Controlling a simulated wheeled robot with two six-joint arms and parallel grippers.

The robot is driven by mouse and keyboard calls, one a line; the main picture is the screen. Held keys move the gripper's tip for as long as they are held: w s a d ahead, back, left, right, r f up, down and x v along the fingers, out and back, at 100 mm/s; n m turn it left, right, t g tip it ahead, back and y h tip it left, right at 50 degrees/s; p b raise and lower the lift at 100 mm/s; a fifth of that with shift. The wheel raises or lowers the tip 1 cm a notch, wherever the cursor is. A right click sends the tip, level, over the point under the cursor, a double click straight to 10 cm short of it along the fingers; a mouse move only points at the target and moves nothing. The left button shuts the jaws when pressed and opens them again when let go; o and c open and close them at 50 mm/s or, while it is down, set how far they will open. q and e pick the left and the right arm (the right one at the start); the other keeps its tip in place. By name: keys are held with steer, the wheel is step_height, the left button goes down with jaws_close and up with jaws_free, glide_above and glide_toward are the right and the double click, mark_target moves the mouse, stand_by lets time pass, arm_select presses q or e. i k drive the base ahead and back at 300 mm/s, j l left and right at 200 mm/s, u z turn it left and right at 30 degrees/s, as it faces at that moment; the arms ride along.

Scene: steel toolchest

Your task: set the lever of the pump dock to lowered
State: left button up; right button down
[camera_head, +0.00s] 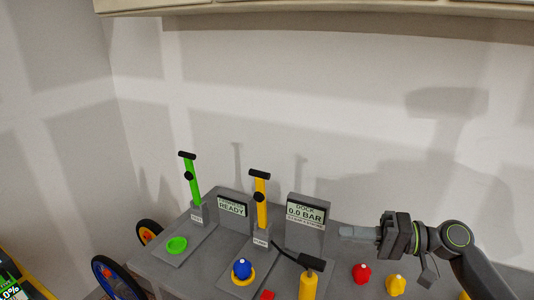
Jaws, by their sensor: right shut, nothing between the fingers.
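The pump dock's yellow lever (262,205) stands nearly upright, with a black crossbar on top and a black knob partway up. Its grey base has a small label, too small to read surely. Behind it to the right, a grey display (307,213) reads "DOCK 0.0 BAR". My right gripper (345,233) is shut and empty. It points left, to the right of the display and apart from the yellow lever. My left gripper is not in view.
A similar green lever (193,185) stands upright at left, beside a "READY" display (233,207) and a green disc (177,245). A blue knob (242,268), yellow cylinder with black top (308,284), red piece (361,273) and yellow piece (395,285) stand in front.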

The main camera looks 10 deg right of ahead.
mark_target(259, 196)
steer(key=i, duration=1.05)
